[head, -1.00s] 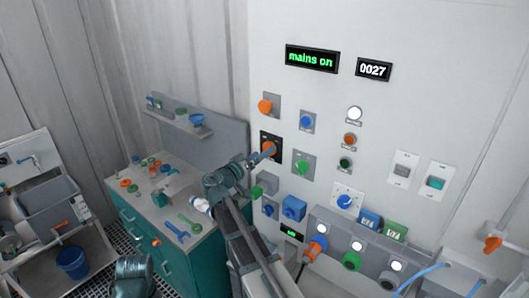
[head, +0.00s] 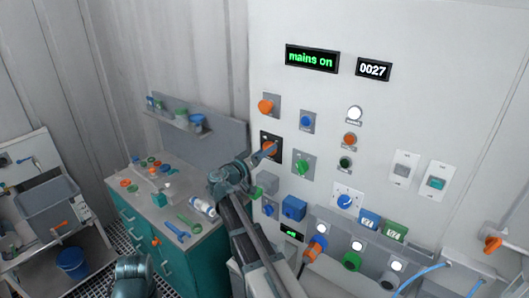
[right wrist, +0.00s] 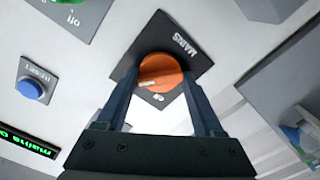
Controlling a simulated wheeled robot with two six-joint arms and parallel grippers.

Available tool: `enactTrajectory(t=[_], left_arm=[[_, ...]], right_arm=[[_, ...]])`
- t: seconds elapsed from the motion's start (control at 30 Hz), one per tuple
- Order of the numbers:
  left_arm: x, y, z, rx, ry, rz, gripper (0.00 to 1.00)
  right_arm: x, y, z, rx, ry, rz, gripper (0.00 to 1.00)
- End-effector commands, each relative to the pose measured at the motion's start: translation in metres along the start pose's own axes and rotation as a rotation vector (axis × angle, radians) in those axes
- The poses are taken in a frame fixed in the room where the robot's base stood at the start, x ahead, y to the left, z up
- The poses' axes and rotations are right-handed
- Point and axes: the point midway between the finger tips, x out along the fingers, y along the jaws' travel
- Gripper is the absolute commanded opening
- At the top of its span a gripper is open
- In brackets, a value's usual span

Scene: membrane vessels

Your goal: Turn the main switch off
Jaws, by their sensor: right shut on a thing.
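The main switch is an orange round knob (head: 269,147) on a black plate. The plate is marked MAINS in the right wrist view, where the knob (right wrist: 160,70) sits between my two fingers. My right gripper (head: 264,153) is shut on this knob, its fingers on either side, and the plate looks tilted and turned over from the wrist camera. A pale mark shows on the knob's face. The display (head: 312,58) above reads "mains on" in green. My left gripper is not seen.
Close around the switch are a green knob (head: 301,167), a blue button (head: 307,121) and another orange knob (head: 266,106). A counter (head: 150,205) with loose parts and a white bottle (head: 203,206) stands left of my right arm.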

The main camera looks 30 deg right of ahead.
Motion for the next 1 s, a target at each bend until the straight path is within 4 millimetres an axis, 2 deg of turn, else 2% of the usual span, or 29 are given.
enactTrajectory(t=[0.27,0.47,1.0], left_arm=[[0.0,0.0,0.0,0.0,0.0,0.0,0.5],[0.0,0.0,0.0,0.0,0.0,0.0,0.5],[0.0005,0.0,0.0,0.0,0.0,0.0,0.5]], right_arm=[[-0.0001,0.0003,0.0,-0.024,0.0,0.001,0.14],[0.0,0.0,-0.0001,-0.123,0.0,0.001,0.14],[0.0,-0.0008,-0.0002,-0.619,0.0,0.001,0.14]])
